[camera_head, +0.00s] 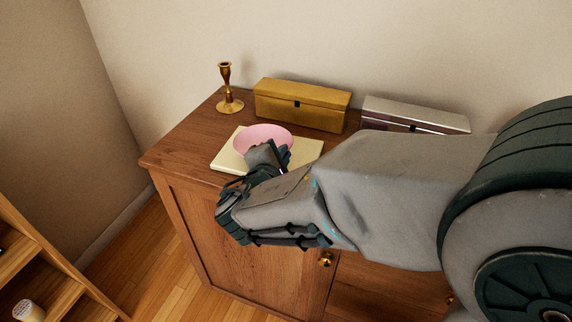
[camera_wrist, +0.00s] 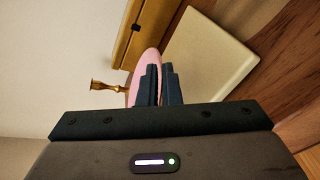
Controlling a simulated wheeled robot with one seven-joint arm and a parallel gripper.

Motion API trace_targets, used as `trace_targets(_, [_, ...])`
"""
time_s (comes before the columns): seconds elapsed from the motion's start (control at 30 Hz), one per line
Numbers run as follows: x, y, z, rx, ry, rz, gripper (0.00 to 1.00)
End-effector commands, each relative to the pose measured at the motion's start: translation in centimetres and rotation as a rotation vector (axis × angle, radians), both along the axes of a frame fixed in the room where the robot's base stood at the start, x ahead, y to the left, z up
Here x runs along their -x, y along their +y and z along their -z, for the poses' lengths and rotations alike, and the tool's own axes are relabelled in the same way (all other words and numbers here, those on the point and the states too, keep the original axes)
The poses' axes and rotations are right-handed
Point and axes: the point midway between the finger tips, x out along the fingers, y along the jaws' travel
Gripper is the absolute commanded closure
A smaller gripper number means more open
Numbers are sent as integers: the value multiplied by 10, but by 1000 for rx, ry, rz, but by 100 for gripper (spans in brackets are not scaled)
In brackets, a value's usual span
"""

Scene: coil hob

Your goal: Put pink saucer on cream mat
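The pink saucer (camera_head: 262,136) is over the back part of the cream mat (camera_head: 229,161) in the head view. The mat lies flat on the wooden cabinet top. My gripper (camera_head: 271,153) is at the saucer's near rim, with its fingers closed together there. In the wrist view, the fingers (camera_wrist: 160,84) overlap the edge of the saucer (camera_wrist: 146,68), which shows nearly edge-on. The mat (camera_wrist: 208,58) shows to the right of the saucer there. The saucer looks a little above the mat, but I cannot tell the gap. My fingers hide part of the rim.
A brass candlestick (camera_head: 227,90) stands at the back left of the cabinet top (camera_head: 192,141). A gold box (camera_head: 301,104) is close behind the mat, and a silver box (camera_head: 414,114) is to its right. A wall is behind. Some cabinet top is bare left of the mat.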

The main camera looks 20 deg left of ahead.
Motion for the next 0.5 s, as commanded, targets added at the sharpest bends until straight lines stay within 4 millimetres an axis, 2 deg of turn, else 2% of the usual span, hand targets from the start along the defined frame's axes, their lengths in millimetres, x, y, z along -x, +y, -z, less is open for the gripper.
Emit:
trace_targets(0.1, [0, 0, 22, 5, 3, -1, 100])
trace_targets(0.2, [0, 0, 33, 4, 2, -1, 100])
trace_targets(0.47, [0, -1, 36, 0, 1, 0, 100])
trace_targets(0.5, [0, -1, 36, 1, 2, 0, 87])
